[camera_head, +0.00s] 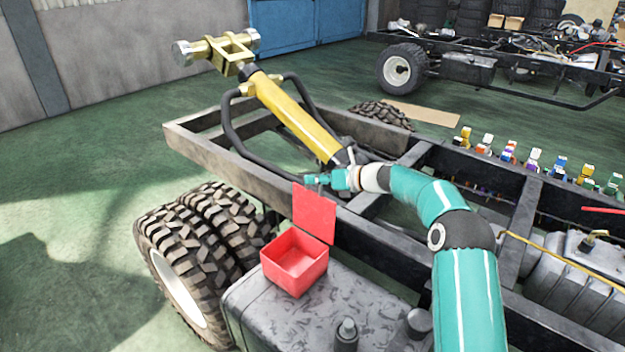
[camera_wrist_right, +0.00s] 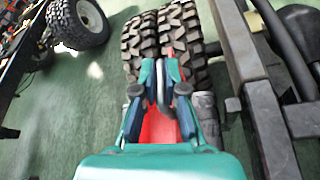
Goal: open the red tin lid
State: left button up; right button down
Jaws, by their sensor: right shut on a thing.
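The red tin (camera_head: 296,265) stands on a dark grey tank in the head view, and its inside shows empty. Its red lid (camera_head: 314,213) stands upright at the tin's far side, swung open. My right gripper (camera_head: 313,181) is at the lid's top edge and is shut on it. My left gripper is not in view.
The grey tank (camera_head: 345,300) carries caps near its front. Large tyres (camera_head: 190,250) stand left of the tin. The chassis frame rail (camera_head: 240,170) and a yellow cylinder (camera_head: 295,115) lie just behind the lid. Green floor at the left is clear.

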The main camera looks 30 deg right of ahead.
jog(key=shift+s+f, duration=0.1)
jog(key=shift+f, duration=0.55)
jog(key=c, duration=1.2)
grip_release()
jog(key=shift+d, duration=0.1)
jog(key=shift+r, duration=0.35)
jog(key=v, duration=1.1)
jog(key=shift+s+d, duration=0.2)
jog(key=shift+s, duration=0.1)
